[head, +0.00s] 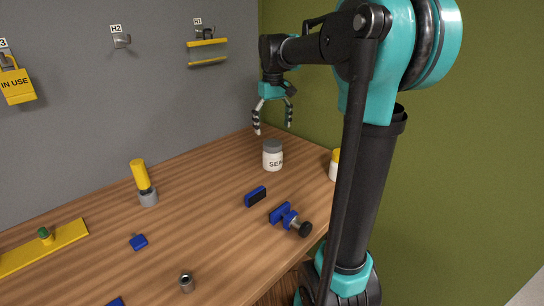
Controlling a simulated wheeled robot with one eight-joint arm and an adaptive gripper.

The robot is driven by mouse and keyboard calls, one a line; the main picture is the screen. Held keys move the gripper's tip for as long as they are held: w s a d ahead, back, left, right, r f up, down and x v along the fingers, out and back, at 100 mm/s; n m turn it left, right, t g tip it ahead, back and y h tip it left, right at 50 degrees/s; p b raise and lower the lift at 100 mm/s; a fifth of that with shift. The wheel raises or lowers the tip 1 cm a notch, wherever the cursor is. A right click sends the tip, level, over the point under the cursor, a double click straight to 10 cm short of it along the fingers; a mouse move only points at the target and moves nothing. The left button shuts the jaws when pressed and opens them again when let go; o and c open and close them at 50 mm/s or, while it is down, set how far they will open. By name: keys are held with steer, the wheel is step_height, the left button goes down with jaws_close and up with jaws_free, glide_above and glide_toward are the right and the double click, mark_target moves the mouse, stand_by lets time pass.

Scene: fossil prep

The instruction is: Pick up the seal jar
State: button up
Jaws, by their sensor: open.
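The seal jar (272,158) is a white jar with a grey lid and dark lettering that is partly readable as "SEA". It stands upright on the wooden table near its back right corner. My gripper (273,131) points down with its two fingers spread apart and nothing between them. In the head view it is just above the jar's lid. I cannot tell from this one view whether it is directly over the jar or behind it.
A second white jar with a yellow lid (334,165) is partly hidden behind my arm. A blue clamp (286,216) and a blue-and-black block (255,196) lie in front of the seal jar. A yellow-handled tool (141,176) stands in a grey holder (148,198) at left.

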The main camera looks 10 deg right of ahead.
mark_target(272, 157)
step_height(272, 157, down, 12)
steer(key=shift+s+f, duration=0.1)
steer(key=shift+f, duration=0.1)
stand_by(0.4)
steer(key=shift+c, duration=0.6)
steer(key=c, duration=1.3)
steer(key=shift+o, duration=0.2)
steer(key=shift+r, duration=0.15)
